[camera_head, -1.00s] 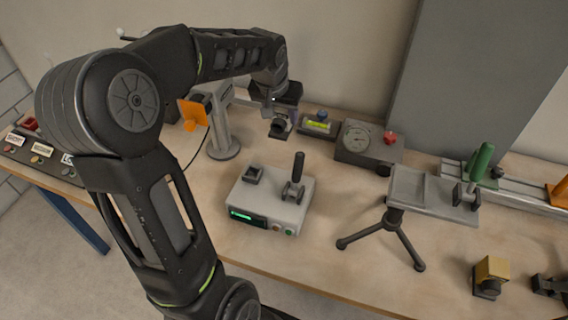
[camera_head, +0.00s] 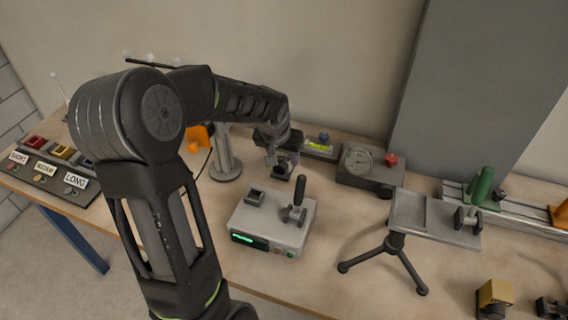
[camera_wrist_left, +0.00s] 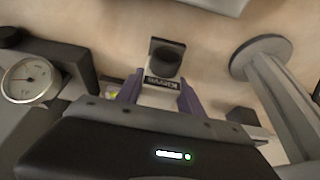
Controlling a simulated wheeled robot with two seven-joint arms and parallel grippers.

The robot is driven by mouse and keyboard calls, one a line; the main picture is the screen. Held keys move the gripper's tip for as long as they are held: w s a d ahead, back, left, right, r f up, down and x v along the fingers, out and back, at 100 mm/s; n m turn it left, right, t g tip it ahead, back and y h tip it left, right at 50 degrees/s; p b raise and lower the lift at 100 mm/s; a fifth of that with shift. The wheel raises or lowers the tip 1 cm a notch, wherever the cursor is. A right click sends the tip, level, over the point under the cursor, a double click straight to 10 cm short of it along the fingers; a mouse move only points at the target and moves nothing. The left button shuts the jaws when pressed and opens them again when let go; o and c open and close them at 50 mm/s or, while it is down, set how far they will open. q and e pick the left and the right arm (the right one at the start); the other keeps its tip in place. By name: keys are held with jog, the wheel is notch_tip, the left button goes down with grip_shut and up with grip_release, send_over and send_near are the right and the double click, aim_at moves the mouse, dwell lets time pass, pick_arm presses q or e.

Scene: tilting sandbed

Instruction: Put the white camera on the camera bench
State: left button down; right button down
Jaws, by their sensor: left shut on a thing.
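My left gripper (camera_head: 281,160) is shut on a small block with a dark round lens, which looks like the white camera. In the left wrist view, its pale, labelled body (camera_wrist_left: 160,96) sits between the purple fingertips, with the dark lens (camera_wrist_left: 165,58) beyond. In the head view it hangs behind the grey box with a lever; the gripper hides most of it. A grey platform on a tripod (camera_head: 408,208), which may be the camera bench, stands to the right, apart from the gripper. My right gripper is not in view.
The grey control box (camera_head: 270,222) stands in front of the gripper. A grey post (camera_head: 225,160) is to its left, a gauge box (camera_head: 366,170) to its right. A yellow block (camera_head: 494,296) is at front right. Bare table lies between control box and tripod.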

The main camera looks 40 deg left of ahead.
aim_at(284, 164)
pick_arm(q)
jog(key=shift+f, duration=1.55)
jog(key=shift+f, duration=0.15)
jog(key=c, duration=0.7)
grip_release()
jog(key=shift+c, duration=0.2)
jog(key=shift+r, duration=0.2)
jog(key=v, duration=1.2)
jog(key=shift+b, duration=0.4)
jog(key=shift+d, duration=0.1)
